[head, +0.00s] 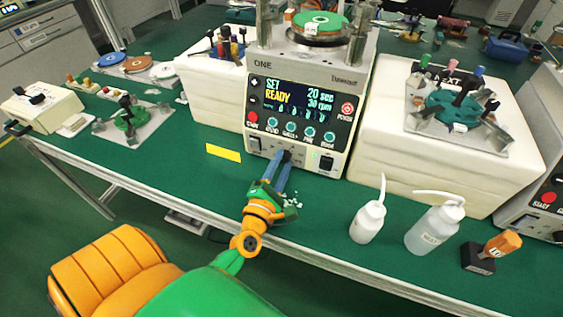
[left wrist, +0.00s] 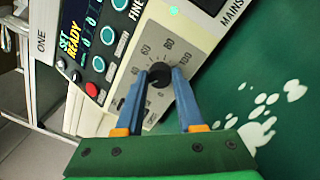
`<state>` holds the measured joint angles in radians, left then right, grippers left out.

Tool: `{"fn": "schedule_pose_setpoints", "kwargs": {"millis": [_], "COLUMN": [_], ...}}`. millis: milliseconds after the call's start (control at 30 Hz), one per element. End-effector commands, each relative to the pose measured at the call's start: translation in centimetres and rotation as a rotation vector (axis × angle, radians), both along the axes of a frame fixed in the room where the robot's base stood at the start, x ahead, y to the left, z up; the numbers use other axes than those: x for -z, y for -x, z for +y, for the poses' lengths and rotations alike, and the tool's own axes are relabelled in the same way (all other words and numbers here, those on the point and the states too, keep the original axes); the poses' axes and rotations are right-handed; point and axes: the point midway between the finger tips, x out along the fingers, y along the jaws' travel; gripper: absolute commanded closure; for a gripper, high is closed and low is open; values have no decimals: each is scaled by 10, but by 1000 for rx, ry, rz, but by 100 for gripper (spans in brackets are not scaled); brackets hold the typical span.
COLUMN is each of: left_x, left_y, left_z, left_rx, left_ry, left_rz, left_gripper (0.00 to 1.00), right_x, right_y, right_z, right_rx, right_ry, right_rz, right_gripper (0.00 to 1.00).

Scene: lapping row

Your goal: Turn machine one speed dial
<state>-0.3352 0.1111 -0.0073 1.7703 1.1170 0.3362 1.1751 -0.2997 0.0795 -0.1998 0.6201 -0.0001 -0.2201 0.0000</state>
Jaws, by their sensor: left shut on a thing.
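Machine one (head: 313,75) is a white lapping machine marked ONE, with a lit display (head: 300,98) reading SET, READY, 20 sec and 30 rpm. Its speed dial (left wrist: 159,74) is a small black knob on a grey numbered plate on the lower front panel, seen in the left wrist view. My left gripper (head: 284,160) reaches up to the panel from the front. In the left wrist view its blue fingers (left wrist: 165,78) are shut on the dial, one on each side. In the head view the fingers hide the dial. My right gripper is in neither view.
Two white bottles (head: 368,216) (head: 435,228) and an orange-handled stamp (head: 500,245) stand on the green bench right of my arm. A white block with a fixture (head: 460,105) is right of the machine. A yellow note (head: 223,152) lies left. White spots mark the bench near my gripper.

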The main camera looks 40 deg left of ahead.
Motion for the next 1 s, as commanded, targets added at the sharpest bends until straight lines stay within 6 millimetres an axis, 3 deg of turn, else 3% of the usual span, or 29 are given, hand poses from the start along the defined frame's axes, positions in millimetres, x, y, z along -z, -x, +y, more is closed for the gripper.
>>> {"fn": "schedule_pose_setpoints", "kwargs": {"millis": [300, 867, 900, 1000], "left_x": [-1, 0, 0, 0], "left_y": [0, 0, 0, 0], "left_z": [0, 0, 0, 0], "left_rx": [0, -1, -1, -1], "left_ry": [-117, -143, -143, -143], "left_rz": [27, 33, 33, 33], "left_gripper": [100, 100, 58, 33], "right_x": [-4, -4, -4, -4], "right_y": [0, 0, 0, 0], "right_z": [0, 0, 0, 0], "right_rx": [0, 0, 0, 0], "right_ry": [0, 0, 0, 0], "right_rz": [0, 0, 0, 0], "right_gripper": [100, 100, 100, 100]}}
